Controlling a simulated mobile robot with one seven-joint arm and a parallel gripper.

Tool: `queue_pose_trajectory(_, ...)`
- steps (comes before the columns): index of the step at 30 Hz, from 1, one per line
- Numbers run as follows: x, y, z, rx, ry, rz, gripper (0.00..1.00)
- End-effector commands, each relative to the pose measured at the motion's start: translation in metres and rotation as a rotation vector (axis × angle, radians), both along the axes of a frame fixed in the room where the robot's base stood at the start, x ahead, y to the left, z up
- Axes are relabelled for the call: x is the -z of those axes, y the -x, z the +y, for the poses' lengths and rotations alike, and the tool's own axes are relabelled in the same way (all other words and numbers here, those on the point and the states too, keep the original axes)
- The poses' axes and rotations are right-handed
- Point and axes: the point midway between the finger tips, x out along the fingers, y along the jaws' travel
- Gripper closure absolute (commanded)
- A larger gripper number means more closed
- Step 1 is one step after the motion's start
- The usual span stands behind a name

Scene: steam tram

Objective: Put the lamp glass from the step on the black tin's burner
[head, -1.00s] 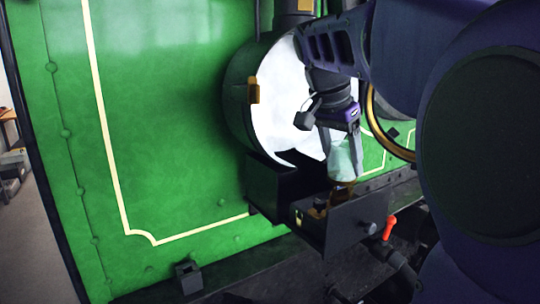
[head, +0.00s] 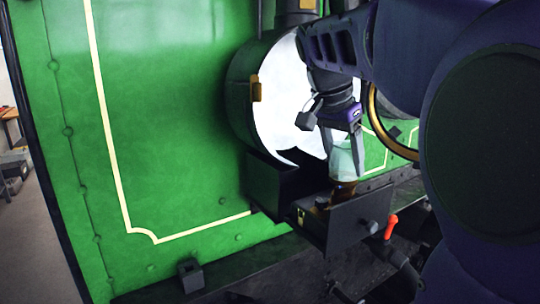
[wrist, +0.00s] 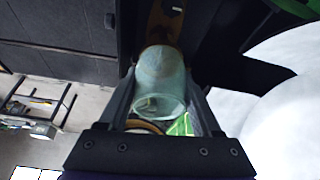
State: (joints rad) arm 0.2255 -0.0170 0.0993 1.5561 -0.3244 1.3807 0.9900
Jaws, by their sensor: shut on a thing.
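My gripper (head: 344,150) is shut on the lamp glass (head: 346,163), a pale greenish clear cylinder, which stands upright between the fingers. In the wrist view the glass (wrist: 160,82) also sits between the fingers. Directly under the glass in the head view is a brown-brass burner (head: 343,188) at the open black tin (head: 345,228). The glass's lower end overlaps the burner's top in the picture; I cannot tell whether they touch. The tin's inside is mostly hidden.
The big round white-faced lamp (head: 285,110) stands close behind my gripper. A green panel (head: 170,140) fills the left. A red handle (head: 391,227) is just right of the tin. A small black bracket (head: 190,275) sits on the ledge below the panel.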

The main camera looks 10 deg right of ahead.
Motion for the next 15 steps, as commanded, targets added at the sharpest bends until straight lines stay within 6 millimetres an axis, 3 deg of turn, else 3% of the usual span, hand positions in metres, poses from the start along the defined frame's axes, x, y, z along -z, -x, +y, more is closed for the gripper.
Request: queue_pose_trajectory(15,0.014,0.000,0.000,0.000,0.000,0.000,0.91)
